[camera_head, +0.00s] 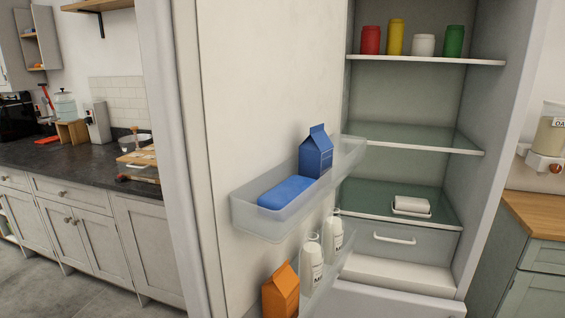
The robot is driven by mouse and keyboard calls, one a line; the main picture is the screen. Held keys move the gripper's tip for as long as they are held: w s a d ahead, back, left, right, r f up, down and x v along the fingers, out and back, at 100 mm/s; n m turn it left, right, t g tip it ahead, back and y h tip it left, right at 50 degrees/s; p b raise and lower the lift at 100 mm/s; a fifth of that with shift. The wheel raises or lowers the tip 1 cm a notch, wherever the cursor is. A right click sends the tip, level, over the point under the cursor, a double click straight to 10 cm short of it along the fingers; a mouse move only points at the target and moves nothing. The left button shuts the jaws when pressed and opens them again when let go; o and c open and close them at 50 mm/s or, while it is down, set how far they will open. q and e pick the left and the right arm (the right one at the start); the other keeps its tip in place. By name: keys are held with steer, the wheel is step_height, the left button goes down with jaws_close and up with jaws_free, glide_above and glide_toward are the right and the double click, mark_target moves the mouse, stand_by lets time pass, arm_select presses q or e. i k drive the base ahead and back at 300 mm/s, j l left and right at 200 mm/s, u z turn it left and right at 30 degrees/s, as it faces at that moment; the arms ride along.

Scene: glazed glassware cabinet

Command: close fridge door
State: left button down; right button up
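The fridge door (240,90) stands wide open at centre-left, its inner side facing me. Its upper door bin (262,222) holds a blue carton (316,152) and a blue box (286,192). A lower bin (322,282) holds two white milk bottles (312,264) and an orange carton (281,292). The fridge interior (405,95) is open to the right of the door, with glass shelves and a drawer (402,241). The door's outer side and any handle are hidden. Neither of my grippers is in view.
Several coloured jars (423,44) stand on the top shelf, and a white butter dish (411,206) on a lower one. A dark counter (75,165) with cabinets is at left, a wooden counter (537,215) at right. Grey floor (60,291) shows lower left.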

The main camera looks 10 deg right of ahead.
mark_target(234, 89)
steer(key=i+j+z, duration=0.1)
steer(key=j+z, duration=0.35)
steer(key=j, duration=0.35)
steer(key=i+j+z, duration=0.25)
steer(key=j+z, duration=0.25)
steer(key=j, duration=0.25)
steer(key=i+j+z, duration=0.3)
steer(key=j+z, duration=0.3)
steer(key=i+j+z, duration=0.45)
steer(key=j, duration=0.15)
steer(key=j+z, duration=0.25)
steer(key=k+j, duration=0.05)
